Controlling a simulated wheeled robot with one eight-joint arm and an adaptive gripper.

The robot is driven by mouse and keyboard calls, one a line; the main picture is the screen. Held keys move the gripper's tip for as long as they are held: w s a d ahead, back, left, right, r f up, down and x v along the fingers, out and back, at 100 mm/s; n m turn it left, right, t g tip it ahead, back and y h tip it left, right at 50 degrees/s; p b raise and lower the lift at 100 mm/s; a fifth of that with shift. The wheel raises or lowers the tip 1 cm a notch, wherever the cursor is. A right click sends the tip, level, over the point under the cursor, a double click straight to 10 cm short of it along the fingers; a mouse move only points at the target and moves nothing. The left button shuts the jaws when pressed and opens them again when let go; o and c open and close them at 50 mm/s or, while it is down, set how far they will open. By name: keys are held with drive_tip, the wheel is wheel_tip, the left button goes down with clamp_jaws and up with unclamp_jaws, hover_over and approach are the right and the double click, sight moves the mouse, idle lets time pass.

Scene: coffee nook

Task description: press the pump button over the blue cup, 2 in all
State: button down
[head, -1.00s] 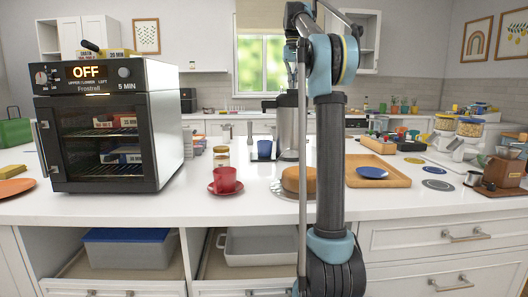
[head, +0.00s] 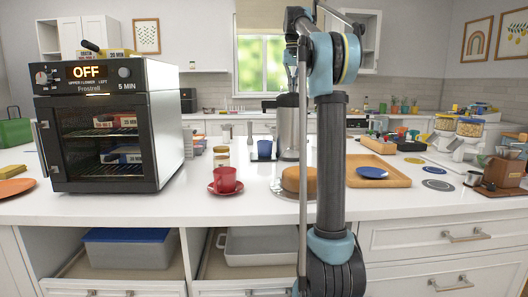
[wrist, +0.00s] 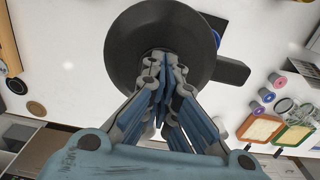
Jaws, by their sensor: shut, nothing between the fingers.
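The pot's dark spout juts out above the cup. In the wrist view my gripper (wrist: 160,56) is shut and empty, with its fingertips over the middle of the pot's dark round top (wrist: 140,30). The fingertips hide the button, and I cannot tell whether they touch it. A bit of blue, likely the cup (wrist: 216,38), shows past the edge of the top. In the head view my gripper is small and partly hidden by my arm.
A red cup on a saucer (head: 212,190), a jar (head: 221,157) and a round brown cake (head: 291,179) stand nearby. A wooden tray (head: 395,177) with a blue plate lies to the right. The toaster oven (head: 110,125) stands left. The counter's front middle is clear.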

drive_tip(key=shift+r, duration=1.65)
drive_tip(key=shift+f, duration=1.6)
drive_tip(key=shift+r, duration=1.6)
wheel_tip(320, 180, up, 6)
idle(0.4)
